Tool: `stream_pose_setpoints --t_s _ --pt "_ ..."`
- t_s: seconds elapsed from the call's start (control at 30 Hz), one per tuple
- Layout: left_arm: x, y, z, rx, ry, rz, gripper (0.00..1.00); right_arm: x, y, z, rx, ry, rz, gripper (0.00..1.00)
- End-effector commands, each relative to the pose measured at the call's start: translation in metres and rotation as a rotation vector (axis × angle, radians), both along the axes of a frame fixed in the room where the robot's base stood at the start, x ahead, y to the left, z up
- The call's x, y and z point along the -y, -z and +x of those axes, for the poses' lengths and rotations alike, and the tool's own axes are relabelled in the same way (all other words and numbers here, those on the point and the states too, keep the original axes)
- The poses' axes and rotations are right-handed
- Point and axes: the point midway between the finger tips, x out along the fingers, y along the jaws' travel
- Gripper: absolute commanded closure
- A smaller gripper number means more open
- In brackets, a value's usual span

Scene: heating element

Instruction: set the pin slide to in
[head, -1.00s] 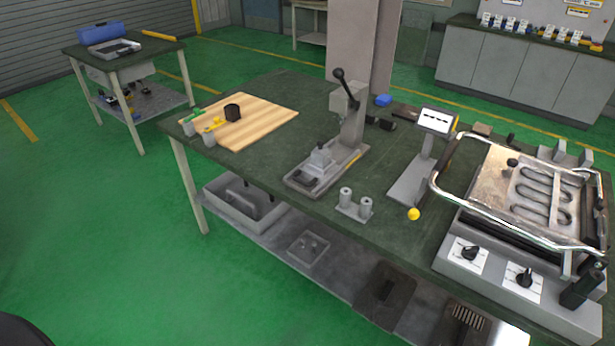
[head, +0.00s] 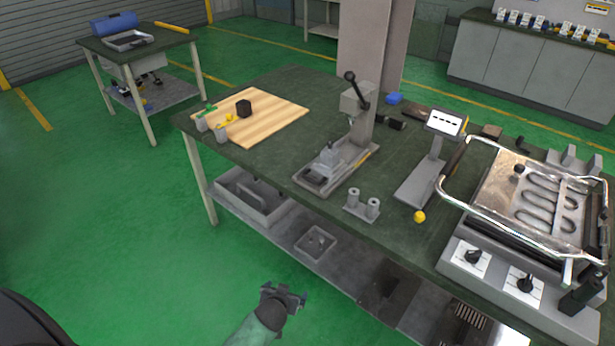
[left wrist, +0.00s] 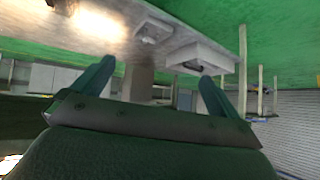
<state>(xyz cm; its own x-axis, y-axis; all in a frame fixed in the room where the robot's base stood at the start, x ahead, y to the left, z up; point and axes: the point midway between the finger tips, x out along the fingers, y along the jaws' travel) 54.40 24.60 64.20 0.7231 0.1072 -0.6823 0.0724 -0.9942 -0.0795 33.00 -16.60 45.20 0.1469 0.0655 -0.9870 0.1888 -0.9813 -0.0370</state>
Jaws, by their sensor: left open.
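A grey press (head: 358,125) with a black-knobbed lever stands on the green workbench. A grey fixture block (head: 326,162) sits on its base plate, with a dark part at the front end. I cannot tell for sure which part is the pin slide or how it is set. My left gripper (head: 284,292) is low in front of the bench, over the floor and apart from the press. In the left wrist view its two fingers (left wrist: 153,80) are spread with nothing between them. My right gripper is not in view.
A grey bin (head: 250,195) is on the lower shelf. The floor in front is clear.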

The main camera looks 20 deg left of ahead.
Motion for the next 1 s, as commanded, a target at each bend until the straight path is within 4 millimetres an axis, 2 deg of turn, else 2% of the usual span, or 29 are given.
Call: stream_pose_setpoints --t_s 0.03,0.2,0.3,0.4,0.5,0.63,0.87,1.0 --pt "-0.012 -0.022 0.03 0.093 0.003 0.005 0.01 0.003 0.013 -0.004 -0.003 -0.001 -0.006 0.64" --pt "-0.037 -0.083 0.112 0.386 0.066 -0.025 0.01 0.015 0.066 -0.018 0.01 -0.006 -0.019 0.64" --pt "-0.046 -0.12 0.152 0.527 0.141 -0.059 0.01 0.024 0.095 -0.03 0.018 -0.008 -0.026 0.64" --pt "-0.052 -0.153 0.183 0.633 0.235 -0.096 0.01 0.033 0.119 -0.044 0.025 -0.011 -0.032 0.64" --pt "-0.056 -0.177 0.204 0.695 0.321 -0.132 0.01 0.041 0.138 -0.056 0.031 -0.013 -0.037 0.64" --pt "-0.059 -0.194 0.218 0.731 0.4 -0.165 0.01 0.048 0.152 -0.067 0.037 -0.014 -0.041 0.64" --pt "-0.057 -0.2 0.231 0.742 0.432 -0.182 0.01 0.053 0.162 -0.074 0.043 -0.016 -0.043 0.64" --pt "-0.051 -0.202 0.247 0.742 0.431 -0.182 0.01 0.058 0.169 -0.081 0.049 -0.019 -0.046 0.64"
